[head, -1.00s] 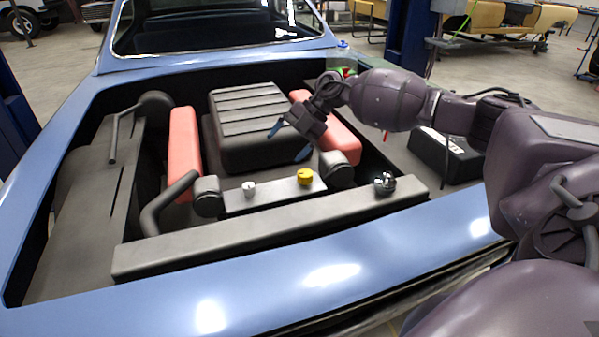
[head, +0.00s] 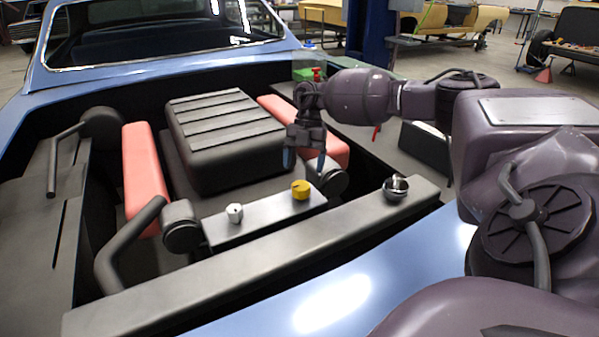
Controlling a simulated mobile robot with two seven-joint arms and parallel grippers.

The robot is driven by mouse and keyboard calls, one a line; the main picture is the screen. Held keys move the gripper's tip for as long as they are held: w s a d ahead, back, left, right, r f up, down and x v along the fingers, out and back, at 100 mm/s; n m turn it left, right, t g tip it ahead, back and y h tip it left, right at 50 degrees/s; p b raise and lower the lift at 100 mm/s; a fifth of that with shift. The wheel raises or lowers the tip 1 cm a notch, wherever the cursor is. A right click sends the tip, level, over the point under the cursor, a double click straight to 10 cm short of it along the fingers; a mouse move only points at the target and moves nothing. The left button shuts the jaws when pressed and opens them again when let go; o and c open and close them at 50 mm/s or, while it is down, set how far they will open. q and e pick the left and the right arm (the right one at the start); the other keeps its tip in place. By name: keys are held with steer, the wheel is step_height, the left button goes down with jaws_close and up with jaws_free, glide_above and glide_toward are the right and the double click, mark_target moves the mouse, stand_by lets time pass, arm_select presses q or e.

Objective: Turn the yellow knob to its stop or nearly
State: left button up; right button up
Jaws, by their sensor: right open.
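The yellow knob (head: 300,189) stands on a grey bar-shaped panel (head: 264,217) in the engine bay of a blue car. A white knob (head: 235,213) sits on the same panel, to its left. My right gripper (head: 305,160) is open and empty, with its blue-tipped fingers pointing down. In the picture it is just above and behind the yellow knob, and I see no contact. How far apart they are in depth I cannot tell. My left gripper is out of view.
A ribbed black engine block (head: 228,145) stands behind the panel between two red covers (head: 147,175) (head: 331,147). A black hose (head: 130,240) curves at the left. A dark round fitting with a shiny top (head: 396,188) sits on the front beam (head: 280,255).

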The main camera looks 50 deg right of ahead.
mark_target(301, 185)
steer(key=x, duration=0.5)
steer(key=shift+f, duration=0.15)
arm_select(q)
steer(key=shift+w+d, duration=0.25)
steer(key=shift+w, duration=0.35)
arm_select(e)
steer(key=shift+a+f, duration=0.25)
steer(key=shift+f, duration=0.25)
steer(key=shift+c, duration=0.3)
steer(key=c, duration=0.8)
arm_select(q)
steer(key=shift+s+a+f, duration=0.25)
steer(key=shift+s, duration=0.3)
arm_select(e)
steer(key=shift+c, duration=0.2)
